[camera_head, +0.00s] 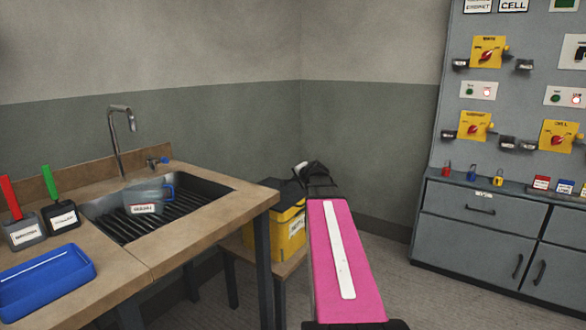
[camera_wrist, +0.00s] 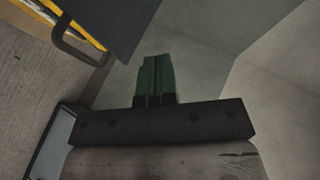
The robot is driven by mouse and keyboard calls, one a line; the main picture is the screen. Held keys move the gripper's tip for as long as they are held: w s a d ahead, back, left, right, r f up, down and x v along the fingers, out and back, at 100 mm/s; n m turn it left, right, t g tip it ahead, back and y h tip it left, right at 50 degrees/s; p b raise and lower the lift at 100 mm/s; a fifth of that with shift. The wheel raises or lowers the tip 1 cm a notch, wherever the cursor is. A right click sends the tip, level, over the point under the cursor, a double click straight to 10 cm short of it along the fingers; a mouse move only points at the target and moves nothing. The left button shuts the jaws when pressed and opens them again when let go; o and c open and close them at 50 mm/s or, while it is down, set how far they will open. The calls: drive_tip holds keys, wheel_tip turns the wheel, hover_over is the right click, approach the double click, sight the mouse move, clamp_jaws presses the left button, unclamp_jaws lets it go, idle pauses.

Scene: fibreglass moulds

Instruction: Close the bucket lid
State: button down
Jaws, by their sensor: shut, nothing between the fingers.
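The yellow bucket (camera_head: 290,236) with a white label stands on a low wooden stand beside the counter. Its dark lid (camera_head: 284,186) shows at the top of the bucket, partly hidden by my gripper; I cannot tell how far it is open. My gripper (camera_head: 312,170) is at the bucket's right rear, beyond my pink arm. In the wrist view the green fingers (camera_wrist: 157,62) are together and empty. The bucket's yellow edge (camera_wrist: 87,28), a dark handle and a dark panel that looks like the lid (camera_wrist: 125,22) show at upper left, apart from the fingertips.
The wooden counter (camera_head: 190,222) with a sink (camera_head: 122,230), tap and jug stands left of the bucket. A blue tray (camera_head: 45,276) lies at the front left. A grey cabinet (camera_head: 475,228) with switches above stands at right. The floor between is clear.

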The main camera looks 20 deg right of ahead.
wheel_tip(320, 180, down, 13)
drive_tip(key=s+d, duration=0.1)
drive_tip(key=s, duration=0.1)
drive_tip(key=shift+s+d+f, duration=0.15)
drive_tip(key=shift+d, duration=0.15)
idle(0.4)
